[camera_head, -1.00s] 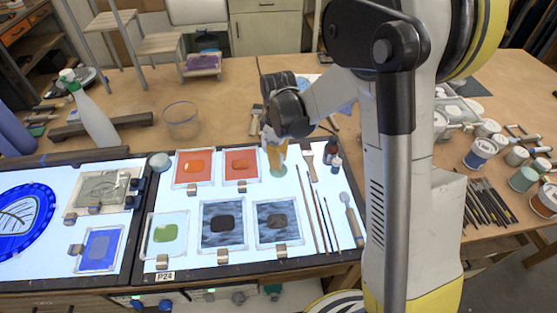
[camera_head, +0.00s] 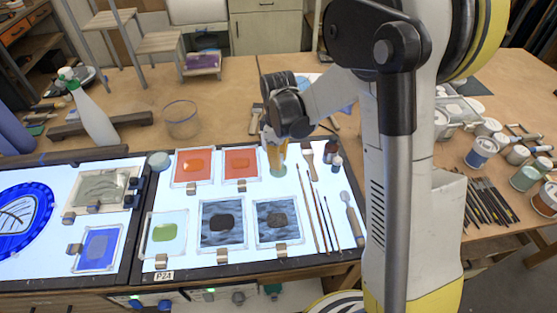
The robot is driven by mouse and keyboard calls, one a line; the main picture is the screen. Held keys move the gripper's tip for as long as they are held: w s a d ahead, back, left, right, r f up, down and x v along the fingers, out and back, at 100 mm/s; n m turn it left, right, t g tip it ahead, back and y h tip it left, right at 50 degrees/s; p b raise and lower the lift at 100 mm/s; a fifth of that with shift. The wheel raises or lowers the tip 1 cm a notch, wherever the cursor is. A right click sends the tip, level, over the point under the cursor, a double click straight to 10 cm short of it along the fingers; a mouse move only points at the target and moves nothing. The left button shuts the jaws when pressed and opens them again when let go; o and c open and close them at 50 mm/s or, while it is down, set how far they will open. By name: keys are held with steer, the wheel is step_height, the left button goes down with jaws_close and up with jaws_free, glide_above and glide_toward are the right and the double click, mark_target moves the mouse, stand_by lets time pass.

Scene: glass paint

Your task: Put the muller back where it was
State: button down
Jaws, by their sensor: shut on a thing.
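The muller (camera_head: 278,170) shows as a pale green, glassy round foot low under my gripper, at the back right of the lit panel. My gripper (camera_head: 275,152) points down and is shut on the muller's upper part; the dark wrist and the fingers hide much of it. The muller looks upright. I cannot tell whether its foot touches the panel.
Orange glass tiles (camera_head: 241,164) lie just left of the muller, with dark tiles (camera_head: 277,220) in front. A flat brush (camera_head: 308,160), thin brushes (camera_head: 323,212) and small bottles (camera_head: 335,160) are to its right. A clear bowl (camera_head: 181,120) stands behind left.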

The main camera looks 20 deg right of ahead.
steer(key=shift+f, duration=0.15)
steer(key=c, duration=1.3)
jaws_free()
steer(key=shift+c, duration=0.2)
step_height(320, 180, up, 12)
steer(key=shift+r, duration=0.1)
steer(key=s+f+m+t+b, duration=0.2)
steer(key=s+m+t+b, duration=0.1)
steer(key=s, duration=0.6)
steer(key=s+f+m+t+b, duration=0.2)
steer(key=s+m+t+b, duration=0.2)
steer(key=s, duration=0.5)
steer(key=m+b, duration=0.2)
steer(key=m, duration=0.1)
